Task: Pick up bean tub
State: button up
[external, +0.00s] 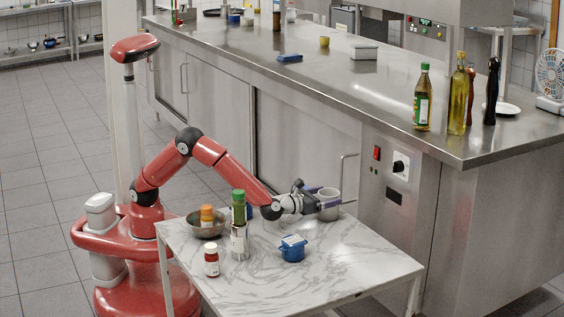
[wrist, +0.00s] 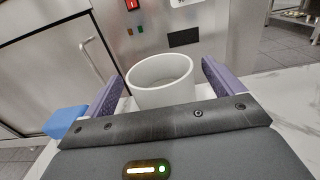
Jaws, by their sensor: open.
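In the wrist view the white tub (wrist: 160,82) sits between the two purple fingers, with a gap on each side. My gripper (external: 322,200) is open around it, reaching in from the left, low and roughly level. The tub has no visible label, and its inside looks pale and empty. Its lower part is hidden by my gripper in the wrist view.
The steel counter (external: 300,140) with a control panel stands close behind the tub.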

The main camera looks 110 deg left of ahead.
jog(key=shift+w+a, duration=0.5)
jog(key=shift+w, duration=0.05)
jog(key=c, duration=1.2)
jog(key=shift+r, duration=0.1)
jog(key=shift+c, duration=0.7)
